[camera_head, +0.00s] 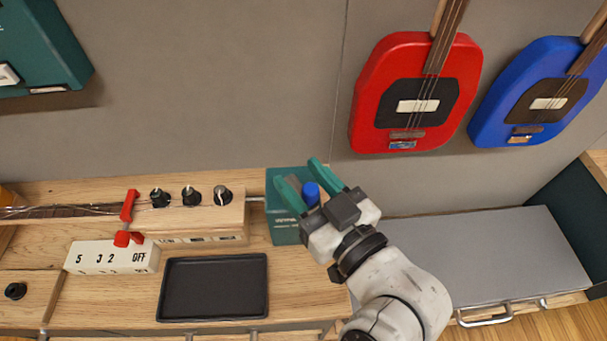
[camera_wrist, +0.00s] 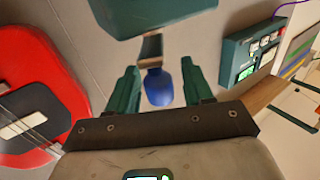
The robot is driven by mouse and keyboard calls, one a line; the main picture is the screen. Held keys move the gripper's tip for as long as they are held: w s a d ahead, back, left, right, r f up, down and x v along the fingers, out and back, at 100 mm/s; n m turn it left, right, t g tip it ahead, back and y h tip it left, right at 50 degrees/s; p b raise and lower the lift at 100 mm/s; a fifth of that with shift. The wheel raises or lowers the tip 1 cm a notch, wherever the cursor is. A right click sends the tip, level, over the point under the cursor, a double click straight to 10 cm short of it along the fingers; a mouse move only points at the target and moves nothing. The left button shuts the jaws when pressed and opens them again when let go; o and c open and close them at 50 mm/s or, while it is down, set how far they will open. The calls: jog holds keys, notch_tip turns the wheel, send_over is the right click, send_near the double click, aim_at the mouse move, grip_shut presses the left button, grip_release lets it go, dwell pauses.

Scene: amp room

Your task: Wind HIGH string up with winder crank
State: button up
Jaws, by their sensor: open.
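A teal winder box (camera_head: 287,235) stands on the bench at the right end of a wooden block. Its blue crank handle (camera_head: 311,193) sits between the fingers of my gripper (camera_head: 300,173), which is open. The wrist view shows the blue handle (camera_wrist: 159,88) on a short crank arm (camera_wrist: 150,48) below the teal box (camera_wrist: 150,15), between the fingers with gaps on both sides. The wooden block (camera_head: 203,222) carries three black knobs (camera_head: 190,197). Several strings run along a neck (camera_head: 60,211) at the left; I cannot tell which is HIGH.
A red clamp-like part (camera_head: 128,215) stands by the strings. A white number block (camera_head: 110,257) and an empty black tray (camera_head: 213,288) lie in front. Red (camera_head: 415,95) and blue (camera_head: 535,90) guitars hang on the wall. A grey surface (camera_head: 490,255) at the right is clear.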

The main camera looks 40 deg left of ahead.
jog(key=shift+a, duration=0.15)
grip_shut()
dwell(0.4)
